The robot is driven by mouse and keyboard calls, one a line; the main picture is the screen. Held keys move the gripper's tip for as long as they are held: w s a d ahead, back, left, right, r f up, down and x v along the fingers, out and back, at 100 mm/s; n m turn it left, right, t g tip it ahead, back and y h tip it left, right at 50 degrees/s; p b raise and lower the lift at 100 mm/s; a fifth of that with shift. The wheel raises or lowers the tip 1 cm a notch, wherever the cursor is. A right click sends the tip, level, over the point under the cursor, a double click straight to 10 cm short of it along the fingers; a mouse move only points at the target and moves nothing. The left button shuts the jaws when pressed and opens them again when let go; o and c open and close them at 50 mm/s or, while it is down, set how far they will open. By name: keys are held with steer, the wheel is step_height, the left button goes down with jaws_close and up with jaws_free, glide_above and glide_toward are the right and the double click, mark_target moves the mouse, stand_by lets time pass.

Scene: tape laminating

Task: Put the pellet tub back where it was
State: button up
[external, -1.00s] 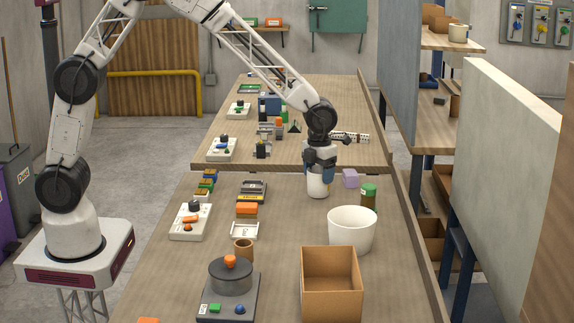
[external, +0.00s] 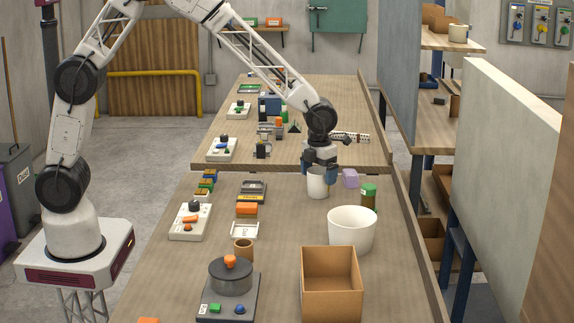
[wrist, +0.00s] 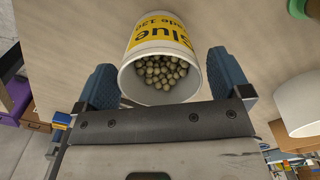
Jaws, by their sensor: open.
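In the wrist view the fingers of my gripper (wrist: 163,78) are spread on either side of the tub's mouth. The gripper is open and does not hold the tub.
An open cardboard box (external: 331,292) is at the front. Button boxes and small parts line the left. The table between is clear.

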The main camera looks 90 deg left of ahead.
step_height(320, 180, up, 12)
stand_by(0.6)
stand_by(0.6)
steer(key=shift+s+r, duration=0.1)
steer(key=s+d+r+n, duration=0.3)
steer(key=s+r+n, duration=0.15)
steer(key=s, duration=0.35)
steer(key=s+d+r+n+t, duration=0.1)
steer(key=s+d+r+n, duration=0.15)
steer(key=s+n, duration=0.4)
steer(key=s+d+r+n, duration=0.2)
steer(key=s+r+n, duration=0.15)
steer(key=s, duration=0.65)
steer(key=s+d+n, duration=0.2)
steer(key=s+n, duration=0.4)
steer(key=s, duration=0.5)
steer(key=s+d+f+n+t, duration=0.1)
steer(key=s+n, duration=0.5)
steer(key=s, duration=0.6)
steer(key=shift+d+t, duration=0.3)
steer(key=shift+d, duration=0.15)
